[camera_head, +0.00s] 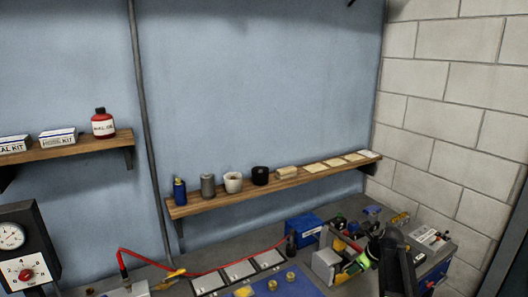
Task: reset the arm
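A dark, jointed shape (396,262) rises from the bottom edge at the lower right, in front of the bench. It looks like the end of my arm with my gripper, but its fingertips cannot be made out against the dark clutter. A dark piece with a bright green ring (373,250) shows just left of it; I cannot tell whether the two touch. No held object can be made out.
A wall shelf (270,188) holds small containers and flat pieces. A gauge box (28,245) stands left. A block wall closes the right.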

